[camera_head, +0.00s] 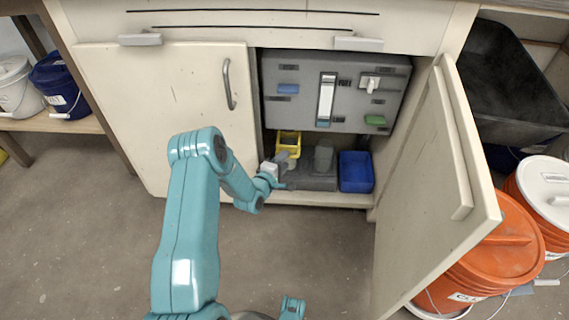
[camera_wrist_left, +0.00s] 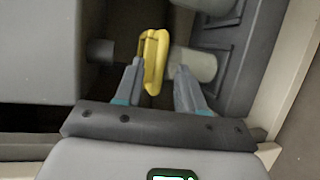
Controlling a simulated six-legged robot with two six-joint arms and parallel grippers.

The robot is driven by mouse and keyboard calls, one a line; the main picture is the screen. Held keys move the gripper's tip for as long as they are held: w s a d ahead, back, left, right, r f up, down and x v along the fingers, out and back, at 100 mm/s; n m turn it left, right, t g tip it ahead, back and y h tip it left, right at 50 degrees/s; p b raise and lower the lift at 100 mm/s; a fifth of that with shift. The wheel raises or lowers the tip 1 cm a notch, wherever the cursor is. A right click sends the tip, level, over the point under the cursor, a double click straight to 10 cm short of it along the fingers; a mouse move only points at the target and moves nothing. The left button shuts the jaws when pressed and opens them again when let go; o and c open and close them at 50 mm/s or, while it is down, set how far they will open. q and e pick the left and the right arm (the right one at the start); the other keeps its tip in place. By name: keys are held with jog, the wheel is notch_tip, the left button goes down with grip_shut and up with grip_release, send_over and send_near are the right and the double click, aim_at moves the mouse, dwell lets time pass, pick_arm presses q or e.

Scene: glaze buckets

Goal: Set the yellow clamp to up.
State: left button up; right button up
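The yellow clamp (camera_head: 288,142) is a loop-shaped handle low inside the open cabinet, below the grey panel. In the left wrist view the yellow clamp (camera_wrist_left: 147,50) stands in front of a grey cylinder, between my two fingers. My left gripper (camera_head: 277,170) reaches into the cabinet just below the clamp. In the wrist view my left gripper (camera_wrist_left: 160,72) is open, with a clear gap on the right side of the loop. The left finger is close to the loop; I cannot tell whether it touches.
The grey panel (camera_head: 301,112) with coloured handles hangs above. A blue bin (camera_head: 355,172) stands to the right on the cabinet floor. The open right door (camera_head: 437,195) juts outward, with orange buckets (camera_head: 497,250) beyond it. The left door (camera_head: 150,110) is closed.

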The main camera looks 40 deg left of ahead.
pick_arm(q)
jog(key=shift+x, duration=1)
pick_arm(e)
jog(key=shift+w+d+f, duration=0.15)
jog(key=shift+w+f, duration=0.15)
jog(key=shift+f, duration=0.1)
pick_arm(q)
jog(key=shift+s, duration=0.1)
grip_shut()
pick_arm(e)
jog(key=shift+r, duration=0.1)
